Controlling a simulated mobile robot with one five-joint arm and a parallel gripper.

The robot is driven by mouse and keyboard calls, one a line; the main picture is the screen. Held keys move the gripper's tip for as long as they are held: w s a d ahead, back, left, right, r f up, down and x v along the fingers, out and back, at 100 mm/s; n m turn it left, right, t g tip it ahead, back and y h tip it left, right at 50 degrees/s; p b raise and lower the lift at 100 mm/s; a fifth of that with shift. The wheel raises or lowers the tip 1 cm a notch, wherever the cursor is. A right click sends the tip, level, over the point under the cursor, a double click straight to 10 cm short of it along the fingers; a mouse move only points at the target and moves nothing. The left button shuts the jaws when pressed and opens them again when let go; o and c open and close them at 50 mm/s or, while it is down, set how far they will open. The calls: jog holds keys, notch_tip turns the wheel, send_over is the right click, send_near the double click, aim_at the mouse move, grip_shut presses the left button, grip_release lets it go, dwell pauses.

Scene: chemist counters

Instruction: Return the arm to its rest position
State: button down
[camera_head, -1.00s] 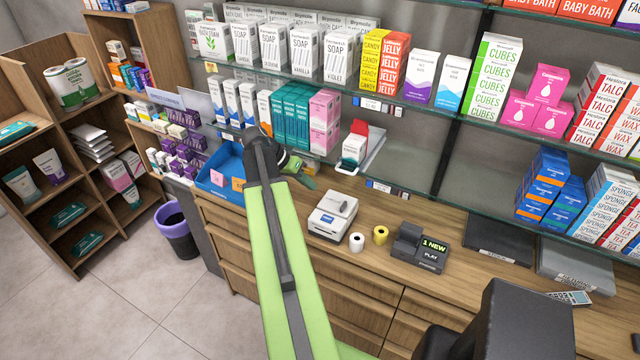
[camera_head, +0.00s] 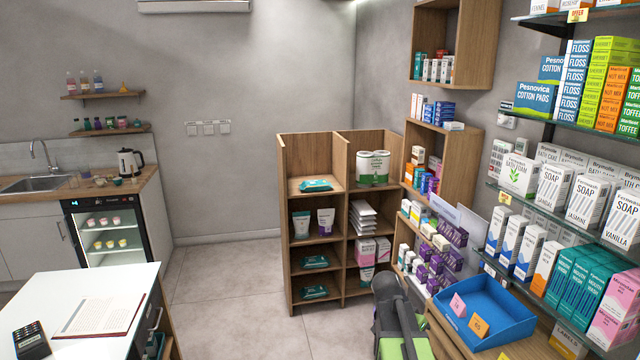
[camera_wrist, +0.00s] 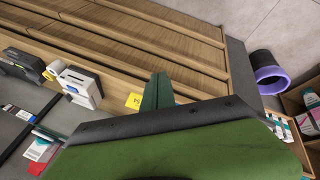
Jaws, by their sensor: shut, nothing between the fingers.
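My gripper (camera_wrist: 157,92) shows in the wrist view as dark green fingers closed together, with nothing between them. They point out past the green and black body of my gripper, over the front of the wooden drawer counter. In the head view my green and dark arm is at the bottom, in front of the counter and left of the blue tray (camera_head: 488,312). The fingers cannot be made out there.
A yellow card (camera_wrist: 133,100) appears beside the fingers, and a white printer (camera_wrist: 80,85) farther left. A purple bin (camera_wrist: 268,75) stands on the floor. A wooden shelf unit (camera_head: 340,220) stands behind my arm. Open floor (camera_head: 225,280) lies left of it.

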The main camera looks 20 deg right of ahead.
jog(key=a+f+n+t+y, duration=0.1)
jog(key=a+n, duration=0.5)
jog(key=a, duration=0.8)
jog(key=a+f+n+t+y+b, duration=0.1)
jog(key=a+f+n+y, duration=0.3)
jog(key=a, duration=1)
jog(key=shift+n, duration=1.2)
jog(key=shift+d, duration=0.2)
